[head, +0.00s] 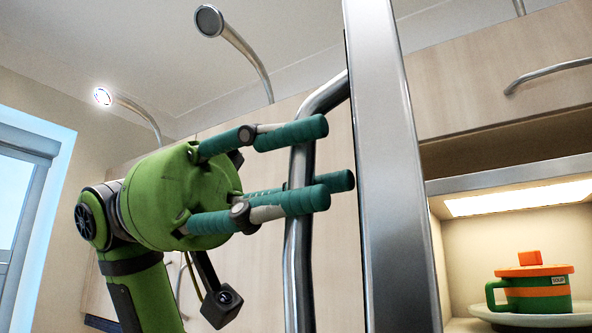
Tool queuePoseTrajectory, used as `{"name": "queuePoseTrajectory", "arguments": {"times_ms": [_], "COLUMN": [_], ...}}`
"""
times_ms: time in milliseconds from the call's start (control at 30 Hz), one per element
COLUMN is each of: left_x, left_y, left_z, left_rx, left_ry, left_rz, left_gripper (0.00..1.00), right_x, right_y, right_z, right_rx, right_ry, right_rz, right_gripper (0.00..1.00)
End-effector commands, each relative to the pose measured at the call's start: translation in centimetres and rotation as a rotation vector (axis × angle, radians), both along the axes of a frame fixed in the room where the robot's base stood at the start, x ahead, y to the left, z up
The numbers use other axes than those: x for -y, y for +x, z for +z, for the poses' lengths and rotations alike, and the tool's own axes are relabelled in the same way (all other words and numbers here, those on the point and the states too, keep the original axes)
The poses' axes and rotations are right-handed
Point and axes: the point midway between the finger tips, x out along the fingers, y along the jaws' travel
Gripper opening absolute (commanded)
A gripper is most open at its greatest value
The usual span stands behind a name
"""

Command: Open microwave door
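The microwave door (388,170) stands open, seen nearly edge-on as a tall silver panel. Its curved metal bar handle (297,265) is on the left side of the panel. My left gripper (318,165) has its green fingers at the handle, pointing right. Two fingers pass in front of the bar and a third shows behind it. The fingers are straight, and I cannot tell whether they press on the bar. The lit microwave interior (462,245) shows at right, holding a green and orange lidded mug (538,292) on a plate (490,314). My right gripper is not in view.
Wooden cabinet fronts (490,70) with a curved handle (548,74) are above the microwave. Two lamps on curved arms (240,45) (125,105) reach out above my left arm. A window (25,200) is at far left.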

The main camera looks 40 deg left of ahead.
Motion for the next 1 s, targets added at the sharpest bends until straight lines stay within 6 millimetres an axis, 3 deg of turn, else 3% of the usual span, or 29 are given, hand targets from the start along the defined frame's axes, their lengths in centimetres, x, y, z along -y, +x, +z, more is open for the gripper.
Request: {"name": "queuePoseTrajectory", "arguments": {"times_ms": [467,1000], "left_x": [-0.4,-10.2], "left_y": [-0.1,-1.7], "left_z": [-0.1,-0.1], "left_rx": [0.003,0.004], "left_ry": [0.006,0.003], "left_rz": [0.000,0.000], "left_gripper": [0.36,0.36], "right_x": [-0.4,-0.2], "right_y": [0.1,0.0], "right_z": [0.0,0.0], "right_rx": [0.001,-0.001], "right_ry": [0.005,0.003], "right_rz": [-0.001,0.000], "right_gripper": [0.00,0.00]}}
